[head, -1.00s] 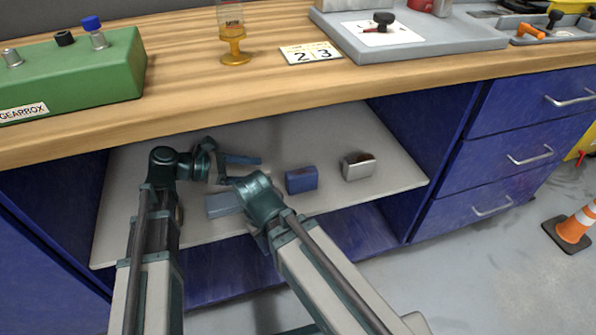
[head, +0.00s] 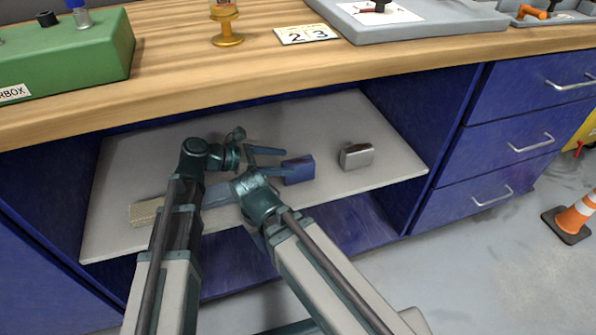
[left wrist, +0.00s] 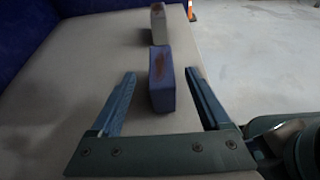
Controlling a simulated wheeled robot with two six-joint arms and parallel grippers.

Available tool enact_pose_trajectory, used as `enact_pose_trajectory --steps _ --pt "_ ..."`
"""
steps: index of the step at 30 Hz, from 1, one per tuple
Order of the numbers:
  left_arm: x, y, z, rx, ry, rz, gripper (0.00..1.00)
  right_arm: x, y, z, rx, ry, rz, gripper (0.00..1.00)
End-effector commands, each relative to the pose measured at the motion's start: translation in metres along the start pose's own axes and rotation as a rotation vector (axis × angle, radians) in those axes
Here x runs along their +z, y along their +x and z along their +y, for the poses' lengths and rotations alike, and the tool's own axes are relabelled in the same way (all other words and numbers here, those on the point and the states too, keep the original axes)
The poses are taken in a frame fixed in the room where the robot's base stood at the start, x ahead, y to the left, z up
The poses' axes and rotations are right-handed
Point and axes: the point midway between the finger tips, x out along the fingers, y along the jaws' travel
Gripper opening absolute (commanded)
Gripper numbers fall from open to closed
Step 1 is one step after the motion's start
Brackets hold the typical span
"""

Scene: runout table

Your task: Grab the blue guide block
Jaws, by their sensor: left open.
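The blue guide block (head: 299,171) stands on the grey-white shelf below the worktop, with a reddish-brown patch on its top. In the left wrist view the blue block (left wrist: 161,88) is between the two fingers, with gaps on both sides. My left gripper (head: 284,163) is open and reaches toward the block from the left; its fingers also show in the wrist view (left wrist: 160,75). My right arm's end (head: 257,193) is in front, close to the left gripper. Its jaws cannot be made out.
A silver-grey block (head: 356,156) stands right of the blue one; a tan block (head: 145,212) lies at the left. A pale blue-grey piece (head: 216,195) is partly hidden between my arms. The wooden worktop (head: 300,72) overhangs the shelf (head: 385,180). Drawers (head: 520,145) are at the right.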

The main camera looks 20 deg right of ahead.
Motion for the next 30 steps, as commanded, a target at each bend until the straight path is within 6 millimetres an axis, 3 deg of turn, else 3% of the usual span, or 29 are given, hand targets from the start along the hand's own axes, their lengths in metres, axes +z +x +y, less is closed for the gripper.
enact_pose_trajectory --steps 12,19,30 --pt "0.002 0.049 -0.002 -0.002 0.001 0.000 0.80 -0.001 0.017 -0.002 0.000 0.004 0.000 0.50" --pt "0.004 0.051 -0.002 0.000 0.000 0.000 0.80 -0.001 0.015 -0.002 0.000 0.004 0.000 0.50" --pt "0.004 0.051 -0.002 0.000 0.000 0.000 0.15 -0.001 0.015 -0.002 0.000 0.004 0.000 0.50"
